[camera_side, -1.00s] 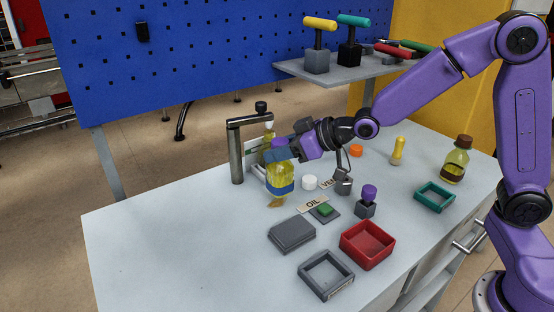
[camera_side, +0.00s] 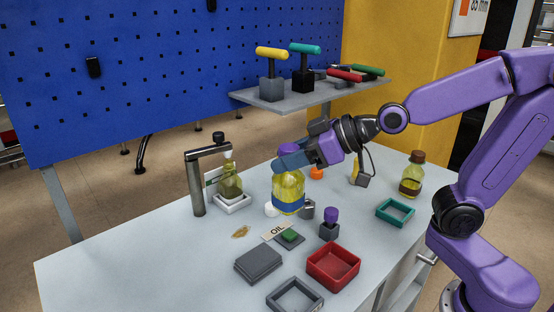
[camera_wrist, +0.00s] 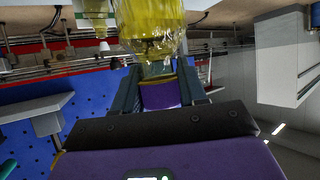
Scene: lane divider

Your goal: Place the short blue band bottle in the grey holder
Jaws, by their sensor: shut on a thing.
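My gripper (camera_side: 291,160) is shut on the yellow bottle with the blue band (camera_side: 288,182), near its top. It holds the bottle roughly upright in front of the arm, apparently above the table. A purple top shows between the fingers. In the wrist view the bottle's clear yellow body (camera_wrist: 150,22) extends past my fingers; its band is not visible there. An empty, square grey frame-like holder (camera_side: 275,297) lies at the table's front edge, partly cut off by the picture. It is in front of the bottle, well apart from it.
A dispenser post (camera_side: 196,185) stands left, with an olive bottle (camera_side: 230,181) in a white holder (camera_side: 232,204). A grey pad (camera_side: 259,263), red tray (camera_side: 334,266), purple-topped knob (camera_side: 330,215), OIL sign (camera_side: 277,231) and green button (camera_side: 290,235) lie in front. A teal frame (camera_side: 395,212) is right.

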